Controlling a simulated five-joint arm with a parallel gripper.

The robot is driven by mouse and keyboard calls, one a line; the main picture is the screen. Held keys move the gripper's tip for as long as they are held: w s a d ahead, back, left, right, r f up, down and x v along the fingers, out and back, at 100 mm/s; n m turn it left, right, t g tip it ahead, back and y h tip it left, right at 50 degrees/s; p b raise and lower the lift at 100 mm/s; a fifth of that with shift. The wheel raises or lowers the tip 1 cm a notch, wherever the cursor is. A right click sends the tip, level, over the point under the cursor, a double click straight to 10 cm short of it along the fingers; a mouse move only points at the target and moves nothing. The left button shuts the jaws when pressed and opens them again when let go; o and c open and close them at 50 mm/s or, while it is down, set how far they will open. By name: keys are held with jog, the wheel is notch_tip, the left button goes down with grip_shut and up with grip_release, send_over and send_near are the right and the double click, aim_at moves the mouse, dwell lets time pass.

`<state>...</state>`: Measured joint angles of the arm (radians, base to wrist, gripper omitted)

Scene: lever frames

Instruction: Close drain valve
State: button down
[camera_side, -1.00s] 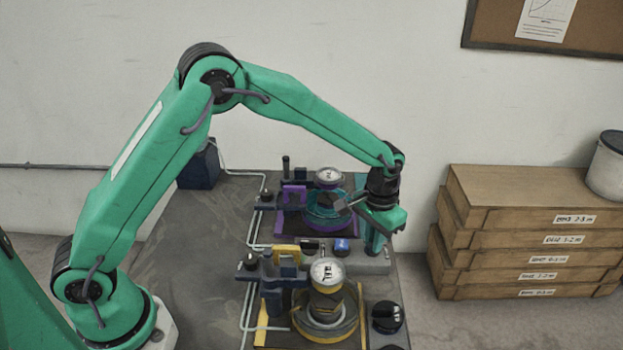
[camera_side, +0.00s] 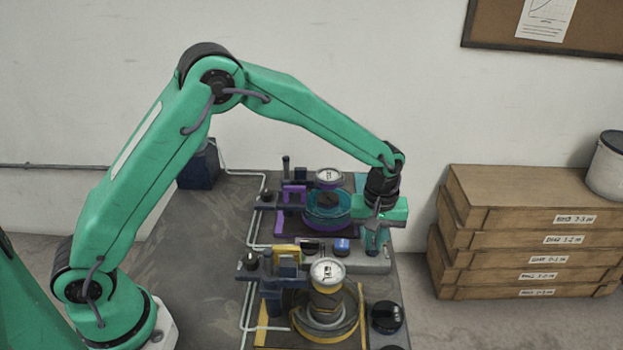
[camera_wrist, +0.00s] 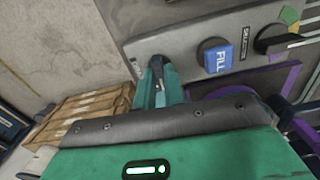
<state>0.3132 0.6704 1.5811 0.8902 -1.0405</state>
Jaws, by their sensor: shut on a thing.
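My gripper (camera_side: 375,246) points down at the right end of the grey control panel (camera_side: 365,264), beyond its blue button. In the wrist view my gripper's fingers (camera_wrist: 157,88) are shut on a small dark handle (camera_wrist: 157,66) on the panel face, which I take for the drain valve handle. Most of the handle is hidden between the fingers, so its angle is hard to tell. A label beside it is too small to read. In the side view the handle is hidden by the gripper.
The blue FILL button (camera_wrist: 215,57) and the black selector knob (camera_wrist: 279,41) are beside the handle on the same panel. The purple-framed vessel (camera_side: 322,215) stands close to the gripper. A yellow-framed unit (camera_side: 325,310) stands nearer the camera. Wooden boxes (camera_side: 530,240) are stacked at right.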

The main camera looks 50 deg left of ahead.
jog(key=shift+n, duration=0.4)
jog(key=c, duration=1.5)
grip_release()
jog(key=shift+r, duration=0.15)
notch_tip(320, 180, up, 7)
jog(key=shift+r, duration=0.3)
jog(key=shift+r, duration=0.1)
